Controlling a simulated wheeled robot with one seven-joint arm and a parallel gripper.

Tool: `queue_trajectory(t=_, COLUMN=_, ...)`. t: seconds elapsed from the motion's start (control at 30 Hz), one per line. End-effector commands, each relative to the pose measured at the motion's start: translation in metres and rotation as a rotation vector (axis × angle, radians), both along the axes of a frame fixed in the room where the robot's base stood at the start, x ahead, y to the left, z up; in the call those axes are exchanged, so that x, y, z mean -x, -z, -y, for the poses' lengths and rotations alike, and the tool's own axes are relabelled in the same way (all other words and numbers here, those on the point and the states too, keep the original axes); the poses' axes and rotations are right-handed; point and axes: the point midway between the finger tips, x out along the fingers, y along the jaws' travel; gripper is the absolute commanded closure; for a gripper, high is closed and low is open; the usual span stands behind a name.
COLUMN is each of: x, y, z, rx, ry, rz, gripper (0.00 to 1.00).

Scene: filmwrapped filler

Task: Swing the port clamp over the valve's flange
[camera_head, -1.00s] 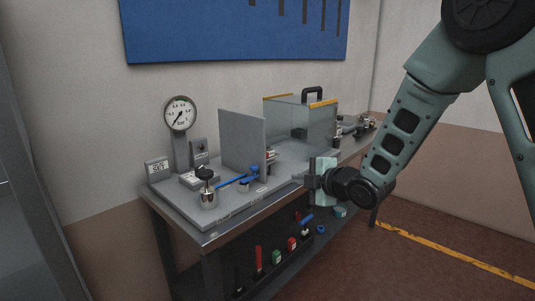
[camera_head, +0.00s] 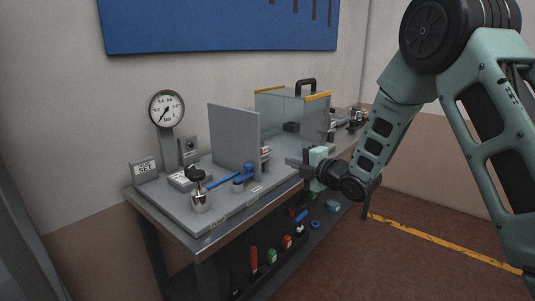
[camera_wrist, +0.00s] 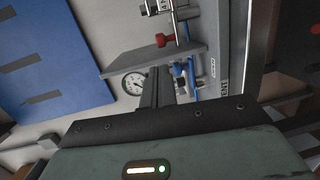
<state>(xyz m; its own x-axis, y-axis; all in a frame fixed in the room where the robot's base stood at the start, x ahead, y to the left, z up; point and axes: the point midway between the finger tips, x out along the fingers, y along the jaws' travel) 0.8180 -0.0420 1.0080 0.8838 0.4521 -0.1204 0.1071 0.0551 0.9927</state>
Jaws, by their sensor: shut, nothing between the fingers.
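My gripper (camera_head: 295,162) is shut and empty in front of the bench, right of the grey upright panel. Its dark closed fingers (camera_wrist: 156,88) also show in the wrist view. A small red-and-metal fitting (camera_head: 265,153) sits beside the panel's right edge, partly hidden. In the wrist view a red knob (camera_wrist: 164,40) and bright metal parts (camera_wrist: 152,8) lie beyond the panel, cut off by the top edge. I cannot tell for certain which part is the port clamp or the valve's flange. The gripper appears apart from these parts.
The grey panel (camera_head: 232,140) stands upright on the bench. A clear box (camera_head: 312,112) with a black handle stands behind.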

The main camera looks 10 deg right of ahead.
Motion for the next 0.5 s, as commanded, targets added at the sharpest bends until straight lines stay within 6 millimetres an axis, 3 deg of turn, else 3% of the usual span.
queue_trajectory(t=0.3, x=-0.059, y=0.006, z=-0.030, rx=0.000, ry=0.000, rz=0.000, gripper=1.00)
queue_trajectory(t=0.5, x=-0.086, y=0.010, z=-0.044, rx=-0.001, ry=0.000, rz=0.000, gripper=1.00)
